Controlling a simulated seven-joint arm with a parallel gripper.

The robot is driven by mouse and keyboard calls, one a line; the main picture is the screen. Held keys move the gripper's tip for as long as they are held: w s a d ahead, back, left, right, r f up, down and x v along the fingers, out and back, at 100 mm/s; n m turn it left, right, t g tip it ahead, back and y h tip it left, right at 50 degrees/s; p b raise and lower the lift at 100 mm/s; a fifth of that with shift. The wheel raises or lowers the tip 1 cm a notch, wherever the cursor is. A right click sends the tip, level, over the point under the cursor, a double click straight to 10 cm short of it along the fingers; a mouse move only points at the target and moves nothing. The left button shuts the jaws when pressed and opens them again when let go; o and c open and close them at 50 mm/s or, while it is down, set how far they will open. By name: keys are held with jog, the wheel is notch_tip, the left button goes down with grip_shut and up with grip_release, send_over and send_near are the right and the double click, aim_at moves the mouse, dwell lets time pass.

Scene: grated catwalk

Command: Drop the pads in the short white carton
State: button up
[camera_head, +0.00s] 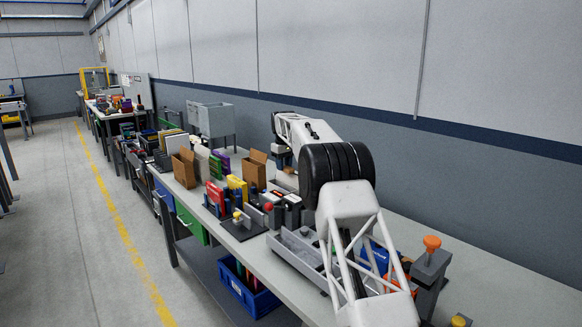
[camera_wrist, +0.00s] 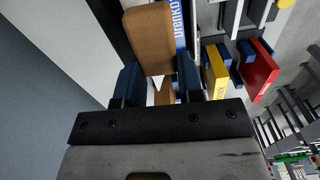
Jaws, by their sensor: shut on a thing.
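My gripper (camera_wrist: 158,68) shows in the wrist view, its two dark blue fingers shut on a brown, rounded block (camera_wrist: 150,36), which may be the pads. In the head view my gripper (camera_head: 283,158) is over the far side of the bench, partly hidden by my arm. A pale low box (camera_head: 286,181) shows just below it there; I cannot tell for sure whether this is the short white carton. A white and blue lettered thing (camera_wrist: 181,22) lies beside the held block in the wrist view.
Brown open cartons (camera_head: 183,168) stand on the long bench, left of my gripper. Red and yellow upright things (camera_head: 216,195) and a grey tray (camera_head: 297,250) are nearer. A grey bin (camera_head: 212,120) stands behind. The wall runs close along the bench's far side.

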jog(key=shift+n, duration=0.3)
jog(key=shift+w+a+f, duration=0.1)
jog(key=shift+w+a, duration=0.2)
jog(key=shift+a, duration=0.5)
jog(key=shift+w+a+f, duration=0.1)
jog(key=shift+w+a, duration=0.15)
jog(key=shift+a, duration=0.55)
jog(key=shift+w+a+f, duration=0.1)
jog(key=shift+w+a, duration=0.2)
jog(key=shift+a, duration=0.5)
jog(key=shift+f, duration=0.15)
jog(key=shift+f, duration=2.1)
jog(key=o, duration=1)
jog(key=shift+d, duration=0.1)
jog(key=shift+c, duration=0.2)
